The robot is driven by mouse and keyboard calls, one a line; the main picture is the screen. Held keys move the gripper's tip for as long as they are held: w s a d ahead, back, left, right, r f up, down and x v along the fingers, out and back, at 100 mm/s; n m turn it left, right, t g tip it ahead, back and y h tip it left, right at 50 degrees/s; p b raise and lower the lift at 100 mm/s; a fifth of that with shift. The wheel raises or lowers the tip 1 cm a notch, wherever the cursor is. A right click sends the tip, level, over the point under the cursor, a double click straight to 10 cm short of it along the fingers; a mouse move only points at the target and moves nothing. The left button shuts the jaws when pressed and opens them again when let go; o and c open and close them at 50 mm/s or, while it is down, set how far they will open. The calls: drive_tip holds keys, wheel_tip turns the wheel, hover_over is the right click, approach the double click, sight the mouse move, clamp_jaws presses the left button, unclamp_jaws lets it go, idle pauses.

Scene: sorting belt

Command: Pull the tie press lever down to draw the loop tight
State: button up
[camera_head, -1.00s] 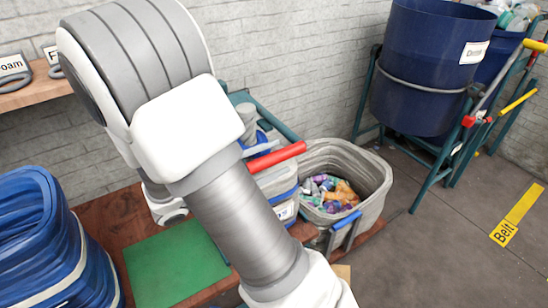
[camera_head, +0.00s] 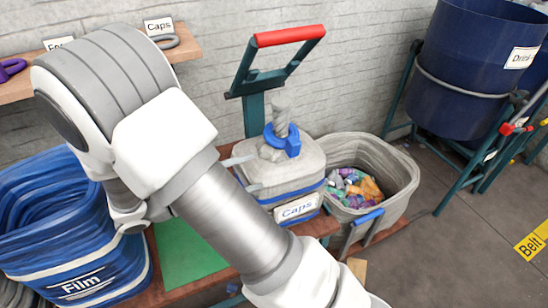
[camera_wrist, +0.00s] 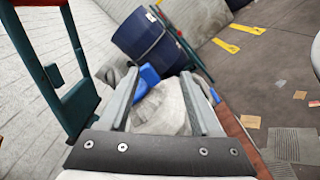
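The tie press lever (camera_head: 263,78) stands raised behind the sack, its red handle (camera_head: 290,36) at the top. In the wrist view its green frame (camera_wrist: 75,100) is at the left, outside my fingers. The blue loop (camera_head: 283,143) sits around the twisted neck (camera_head: 281,112) of the grey sack labelled Caps (camera_head: 300,176); it also shows in the wrist view (camera_wrist: 148,77). My gripper (camera_head: 252,173) is open beside the sack, its fingers apart with the sack beyond them in the wrist view (camera_wrist: 160,74). The lever is not between the fingers.
A blue Film bag (camera_head: 125,270) and a green mat (camera_head: 180,255) are at the left. A shelf (camera_head: 175,45) runs along the wall. Dark blue drums (camera_head: 450,100) stand at right.

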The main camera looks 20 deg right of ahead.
drive_tip(key=a, duration=0.4)
drive_tip(key=shift+s+p, duration=0.1)
drive_tip(key=shift+p, duration=0.2)
drive_tip(key=shift+d, duration=0.1)
drive_tip(key=s+d+r+m+g+y, duration=0.2)
drive_tip(key=s+d+r+m+y, duration=0.4)
drive_tip(key=s+y, duration=0.5)
wheel_tip(320, 180, up, 27)
drive_tip(key=m+t+y+p, duration=0.2)
drive_tip(key=t+y+p, duration=0.5)
drive_tip(key=p, duration=1.5)
drive_tip(key=shift+a+r+m, duration=0.15)
drive_tip(key=shift+a+m, duration=0.1)
drive_tip(key=shift+m, duration=0.15)
drive_tip(key=shift+s, duration=0.15)
